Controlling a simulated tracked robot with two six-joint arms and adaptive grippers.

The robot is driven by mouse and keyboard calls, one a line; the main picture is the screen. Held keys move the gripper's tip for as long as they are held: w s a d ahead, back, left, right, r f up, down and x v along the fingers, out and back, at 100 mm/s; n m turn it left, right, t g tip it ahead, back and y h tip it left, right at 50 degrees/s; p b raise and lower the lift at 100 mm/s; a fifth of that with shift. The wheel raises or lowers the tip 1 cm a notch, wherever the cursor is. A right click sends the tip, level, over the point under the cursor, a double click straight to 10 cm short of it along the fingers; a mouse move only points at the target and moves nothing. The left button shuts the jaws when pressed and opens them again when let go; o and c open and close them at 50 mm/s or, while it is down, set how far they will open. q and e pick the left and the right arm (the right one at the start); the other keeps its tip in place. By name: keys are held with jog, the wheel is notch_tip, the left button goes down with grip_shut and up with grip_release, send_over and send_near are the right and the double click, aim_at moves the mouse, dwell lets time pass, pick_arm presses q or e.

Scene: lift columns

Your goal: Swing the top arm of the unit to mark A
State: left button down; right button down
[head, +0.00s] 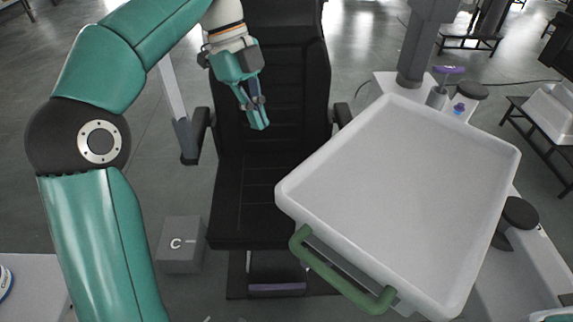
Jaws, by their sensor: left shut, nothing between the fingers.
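The unit's white tray (410,185) fills the right half of the head view, turned at an angle. A green bar handle (340,275) runs along its near-left edge. A grey column (425,45) rises behind the tray. The tray hides whatever bears it, so I cannot make out the top arm. I see no mark A. My left gripper (259,121) is shut and empty, above the black chair, apart from the tray and handle. My right gripper is not in view.
A black reclining chair (240,190) with armrests stands left of the tray. A white unit body with small purple and blue items (459,109) lies behind the tray. Low benches (470,40) stand at the back right. Grey floor is open at the upper left.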

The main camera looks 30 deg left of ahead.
pick_arm(q)
jog(key=s+d+f+b, duration=0.1)
jog(key=d+f, duration=0.6)
jog(key=shift+s+f, duration=0.3)
